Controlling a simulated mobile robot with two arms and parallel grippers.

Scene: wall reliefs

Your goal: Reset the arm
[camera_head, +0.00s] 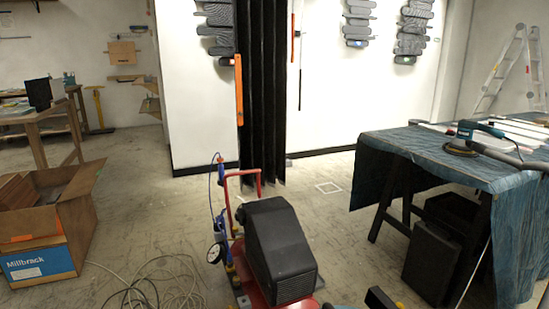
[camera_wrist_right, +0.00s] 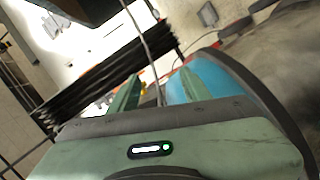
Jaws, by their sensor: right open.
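My right gripper (camera_wrist_right: 158,88) shows in the right wrist view as two green fingers standing apart. They are open, and no object is clearly held between them. A thin grey cable passes behind or between the fingers; I cannot tell which. The wrist view is tilted, with a blue, dark-edged surface close on the right of the fingers. In the head view only small dark and teal pieces, possibly of my right arm, show at the bottom edge. My left gripper is not in view.
A red-framed machine with a black cover (camera_head: 281,250) stands close in front. A blue-draped table (camera_head: 400,160) with a sander (camera_head: 470,140) is at right. A cardboard box (camera_head: 75,215) and loose cables (camera_head: 150,285) are at left. Black panels (camera_head: 262,90) stand by the wall.

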